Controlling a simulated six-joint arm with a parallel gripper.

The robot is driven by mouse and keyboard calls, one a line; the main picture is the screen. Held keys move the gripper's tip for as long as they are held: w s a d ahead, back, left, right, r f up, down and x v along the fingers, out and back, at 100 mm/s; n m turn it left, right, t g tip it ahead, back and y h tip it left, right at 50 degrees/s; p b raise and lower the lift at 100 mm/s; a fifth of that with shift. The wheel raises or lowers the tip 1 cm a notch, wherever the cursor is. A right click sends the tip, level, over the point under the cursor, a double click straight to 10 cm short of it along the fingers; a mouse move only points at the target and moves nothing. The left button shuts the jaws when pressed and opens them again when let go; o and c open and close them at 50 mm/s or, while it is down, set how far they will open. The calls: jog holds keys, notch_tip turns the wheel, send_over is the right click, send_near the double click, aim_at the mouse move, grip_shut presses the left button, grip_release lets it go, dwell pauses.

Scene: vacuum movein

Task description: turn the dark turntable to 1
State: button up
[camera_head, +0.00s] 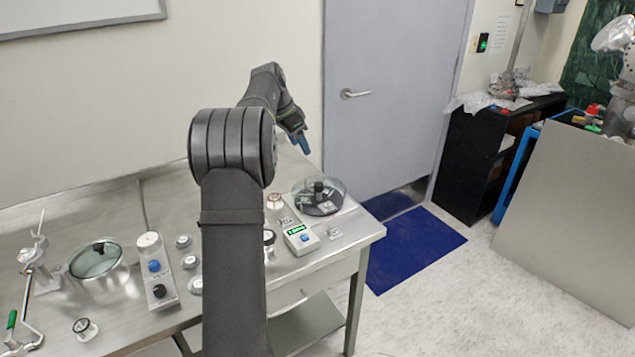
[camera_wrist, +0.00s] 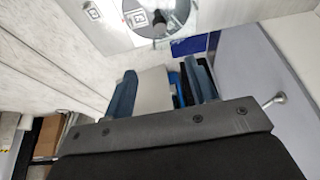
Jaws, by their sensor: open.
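The dark turntable (camera_head: 327,208) sits near the right end of the steel table in the head view. It is a round dark disc with a black knob on it and a clear rim around it. Part of it shows at the top of the wrist view (camera_wrist: 176,12), with a white square label and the dark knob. Its number marks are too small to read. My gripper (camera_head: 302,145) is above and behind the turntable, apart from it. In the wrist view its two blue fingers (camera_wrist: 164,88) are spread with nothing between them.
A device with a green display (camera_head: 300,238) stands just left of the turntable. A lidded metal pot (camera_head: 98,270), a box with knobs (camera_head: 156,275) and several small dials stand farther left. A grey door (camera_head: 390,90) is behind the table. A blue mat (camera_head: 415,245) lies on the floor.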

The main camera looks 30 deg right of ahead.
aim_at(319, 184)
jog(key=x, duration=1.7)
jog(key=shift+s+d+f, duration=0.1)
jog(key=shift+d+f, duration=0.05)
jog(key=shift+f, duration=0.1)
grip_shut()
